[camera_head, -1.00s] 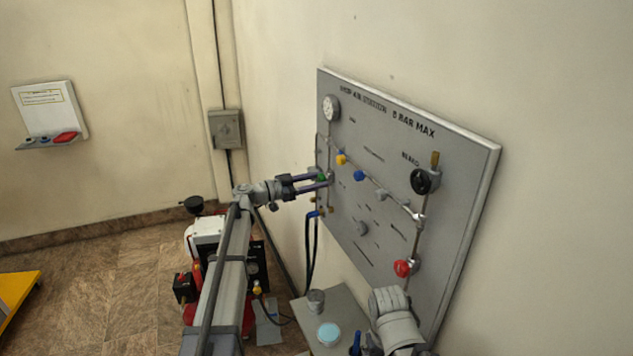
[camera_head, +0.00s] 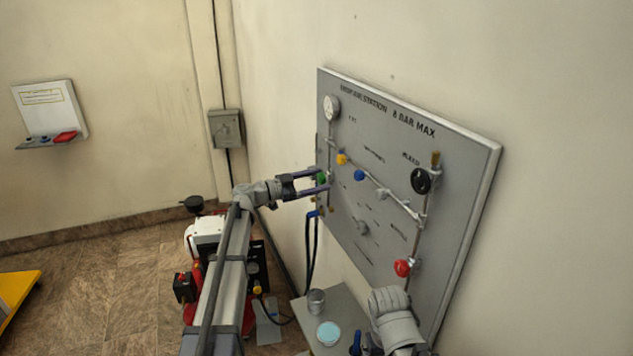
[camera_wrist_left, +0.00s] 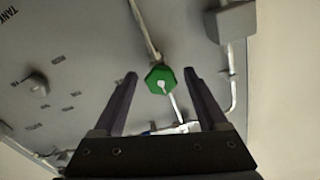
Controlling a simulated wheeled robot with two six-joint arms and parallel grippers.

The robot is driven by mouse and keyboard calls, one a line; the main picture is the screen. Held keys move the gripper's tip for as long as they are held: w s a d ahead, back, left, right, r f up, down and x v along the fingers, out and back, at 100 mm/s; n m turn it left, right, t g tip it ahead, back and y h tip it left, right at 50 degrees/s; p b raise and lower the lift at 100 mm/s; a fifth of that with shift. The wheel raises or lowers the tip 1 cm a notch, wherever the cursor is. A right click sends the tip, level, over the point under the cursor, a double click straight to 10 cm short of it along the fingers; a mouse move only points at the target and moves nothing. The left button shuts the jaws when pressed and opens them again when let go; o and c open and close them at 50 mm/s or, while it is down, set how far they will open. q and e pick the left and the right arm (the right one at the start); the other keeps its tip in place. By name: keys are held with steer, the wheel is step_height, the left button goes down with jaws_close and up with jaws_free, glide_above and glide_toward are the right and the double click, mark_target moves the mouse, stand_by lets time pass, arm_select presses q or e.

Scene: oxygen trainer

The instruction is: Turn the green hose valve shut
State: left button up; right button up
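The green hose valve (camera_head: 322,177) is a small green knob at the left edge of the grey panel. In the left wrist view the green knob (camera_wrist_left: 160,79) looks six-sided with a pale centre. My left gripper (camera_head: 322,181) reaches the panel from the left, with its two dark fingers spread. In the left wrist view the left gripper (camera_wrist_left: 160,75) is open, with one fingertip on each side of the knob and a visible gap on both sides. The fingers do not grip it. My right gripper is not in view.
The grey panel (camera_head: 460,185) also carries a gauge (camera_head: 331,108), a yellow knob (camera_head: 342,159), a blue knob (camera_head: 359,175), a black knob (camera_head: 421,180) and a red knob (camera_head: 403,267). Dark hoses (camera_head: 311,250) hang below the valve. A small shelf (camera_head: 346,307) stands under the panel.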

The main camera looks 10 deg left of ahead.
arm_select(q)
steer(key=shift+a, duration=0.1)
steer(key=v, duration=0.7)
steer(key=shift+s+a, duration=0.2)
steer(key=s+d+f+n+g+y, duration=0.2)
steer(key=s+d+f+g+y, duration=0.15)
steer(key=s+d+f, duration=0.55)
steer(key=s+d+f+n+g+y, duration=0.1)
steer(key=s+d+f+g+y, duration=0.1)
steer(key=s+d+f+g, duration=0.55)
steer(key=s+d+f+n+y, duration=0.1)
steer(key=s+y, duration=0.4)
steer(key=s, duration=0.5)
steer(key=s+d+f+n+y, duration=0.1)
steer(key=s+f+n+y, duration=0.3)
steer(key=s, duration=0.6)
steer(key=shift+n+y, duration=0.75)
steer(key=shift+n, duration=0.35)
steer(key=shift+s+d+f, duration=0.15)
